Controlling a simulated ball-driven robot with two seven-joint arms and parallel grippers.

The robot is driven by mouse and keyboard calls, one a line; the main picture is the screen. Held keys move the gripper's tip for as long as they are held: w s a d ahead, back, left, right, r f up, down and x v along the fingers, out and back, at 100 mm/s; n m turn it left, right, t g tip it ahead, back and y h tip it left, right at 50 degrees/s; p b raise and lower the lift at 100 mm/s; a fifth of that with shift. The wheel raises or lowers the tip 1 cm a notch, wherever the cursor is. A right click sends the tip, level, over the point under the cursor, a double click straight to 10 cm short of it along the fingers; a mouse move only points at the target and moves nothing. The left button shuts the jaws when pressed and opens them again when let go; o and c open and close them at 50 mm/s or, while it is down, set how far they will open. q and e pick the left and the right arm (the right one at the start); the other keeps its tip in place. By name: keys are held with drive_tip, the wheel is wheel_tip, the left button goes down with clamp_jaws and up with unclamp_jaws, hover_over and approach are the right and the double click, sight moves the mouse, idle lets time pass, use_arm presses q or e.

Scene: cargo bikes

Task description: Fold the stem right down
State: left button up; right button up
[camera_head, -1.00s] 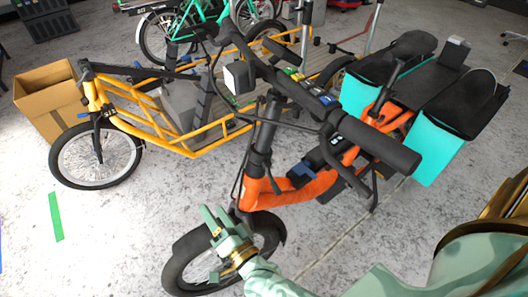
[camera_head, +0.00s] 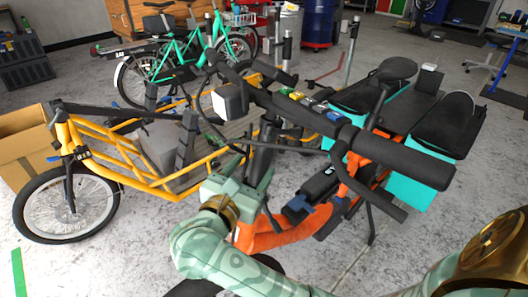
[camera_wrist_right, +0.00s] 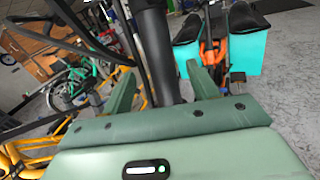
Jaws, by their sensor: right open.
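The black stem (camera_head: 265,150) of the orange cargo bike (camera_head: 275,234) stands upright, with the wide black handlebar (camera_head: 335,122) on top. My right gripper (camera_head: 246,172) is at the stem, below the handlebar and above the orange frame. In the right wrist view the stem (camera_wrist_right: 157,55) rises between the two green fingers of the open right gripper (camera_wrist_right: 162,88). Whether a finger touches the stem cannot be told. The stem's lower end is hidden behind my gripper and hand. My left gripper is not in view.
A yellow cargo bike (camera_head: 110,170) stands close on the left, with a cardboard box (camera_head: 22,150) beyond it. Turquoise panniers (camera_head: 415,190) flank the orange bike's rear. Green bikes (camera_head: 170,55) stand behind. Grey floor is clear at the lower left.

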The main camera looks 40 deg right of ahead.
sight(259, 160)
drive_tip(key=b+x, duration=0.1)
drive_tip(key=x, duration=0.6)
drive_tip(key=shift+f+b, duration=0.15)
drive_tip(key=shift+b, duration=0.2)
drive_tip(key=shift+w+d, duration=0.25)
drive_tip(key=shift+d, duration=0.3)
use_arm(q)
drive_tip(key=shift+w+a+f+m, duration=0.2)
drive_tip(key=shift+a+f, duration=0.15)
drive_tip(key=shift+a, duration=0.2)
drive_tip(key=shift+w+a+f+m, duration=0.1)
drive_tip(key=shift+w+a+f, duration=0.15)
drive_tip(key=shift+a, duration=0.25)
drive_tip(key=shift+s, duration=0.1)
